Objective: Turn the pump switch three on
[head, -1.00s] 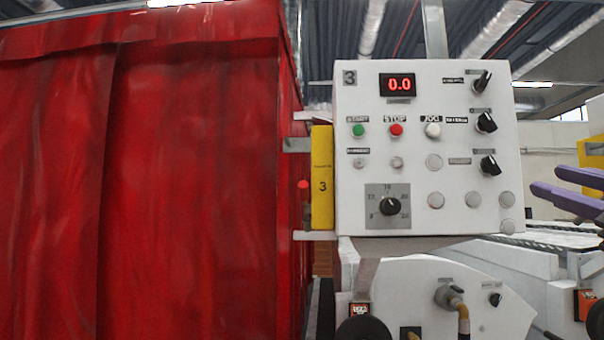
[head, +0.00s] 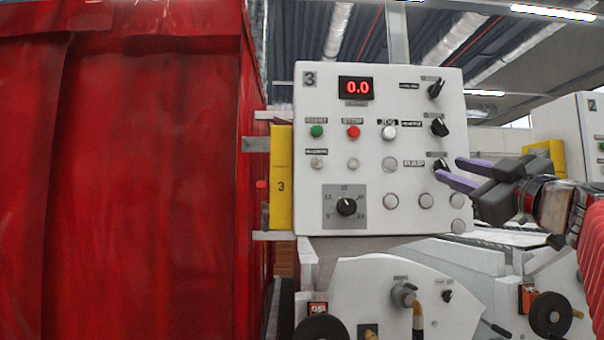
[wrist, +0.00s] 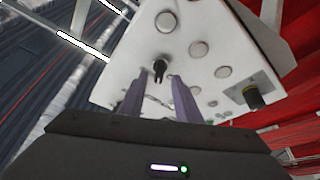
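The white control panel (head: 300,215) marked 3 stands in the middle of the head view. Three black rotary switches run down its right side: the top one (head: 436,88), the middle one (head: 439,127) and the lowest one (head: 441,165). Their small labels are too blurred to read surely. My gripper (head: 449,169) comes in from the right, with two purple fingers apart and empty. Its fingertips overlap the lowest switch in the head view. In the wrist view, a black switch (wrist: 161,68) shows just beyond and between the open fingertips (wrist: 160,78). I cannot tell whether they touch it.
A red display (head: 357,88) reads 0.0. Green (head: 317,131), red (head: 353,132) and white (head: 389,133) buttons and a black dial (head: 346,207) are on the panel. A red curtain (head: 120,170) fills the left. A lower housing (head: 370,285) carries a valve with a hose.

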